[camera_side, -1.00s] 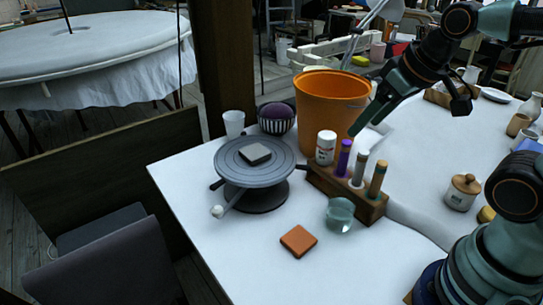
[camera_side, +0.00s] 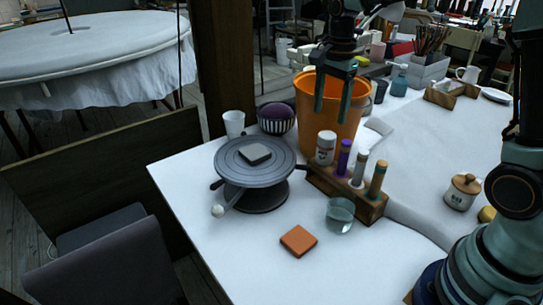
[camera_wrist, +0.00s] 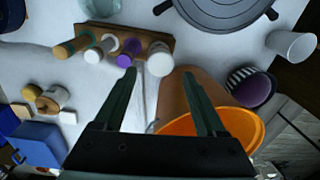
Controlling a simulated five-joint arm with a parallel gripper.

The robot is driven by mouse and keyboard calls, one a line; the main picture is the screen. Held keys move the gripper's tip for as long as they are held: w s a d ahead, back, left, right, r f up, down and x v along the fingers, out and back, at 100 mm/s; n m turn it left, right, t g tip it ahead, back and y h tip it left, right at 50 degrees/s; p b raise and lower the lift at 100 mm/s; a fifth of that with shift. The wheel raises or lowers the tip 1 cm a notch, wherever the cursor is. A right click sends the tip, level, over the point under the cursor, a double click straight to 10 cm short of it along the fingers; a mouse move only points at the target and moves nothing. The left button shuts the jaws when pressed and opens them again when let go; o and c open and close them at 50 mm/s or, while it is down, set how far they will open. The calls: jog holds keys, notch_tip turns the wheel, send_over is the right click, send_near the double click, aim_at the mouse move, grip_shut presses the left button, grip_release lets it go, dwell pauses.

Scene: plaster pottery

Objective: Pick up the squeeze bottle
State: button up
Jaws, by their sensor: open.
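No bottle is clearly a squeeze bottle. A white bottle (camera_side: 325,148) with a printed label stands upright at the left end of a wooden rack (camera_side: 372,209). A blue-grey bottle (camera_side: 399,80) with a narrow top stands farther back. My gripper (camera_side: 331,112) is open and empty, pointing down in front of the orange bucket, above the white bottle's end of the rack. In the wrist view, the white bottle (camera_wrist: 160,60) lies just beyond and between the fingertips (camera_wrist: 159,78), not touching them. The blue-grey bottle is not clearly seen there.
The rack also holds a purple bottle (camera_side: 344,156) and two tubes. The orange bucket (camera_side: 313,92) stands close behind. A grey turntable (camera_side: 236,163) is left of the rack, a glass cup (camera_side: 340,215) in front. White table is clear around the orange tile (camera_side: 298,241).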

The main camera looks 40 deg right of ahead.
aim_at(326, 135)
jog(key=shift+w+d+f+m, duration=0.25)
jog(key=shift+w+f+m, duration=0.2)
jog(key=shift+f+m, duration=0.2)
notch_tip(326, 135, down, 7)
jog(key=shift+r, duration=0.2)
jog(key=shift+s+d+f, duration=0.1)
jog(key=shift+d+f, duration=0.05)
jog(key=shift+f, duration=1.25)
jog(key=shift+s+d+f, duration=0.1)
jog(key=shift+d+f, duration=0.05)
jog(key=shift+f, duration=1.2)
jog(key=c, duration=0.5)
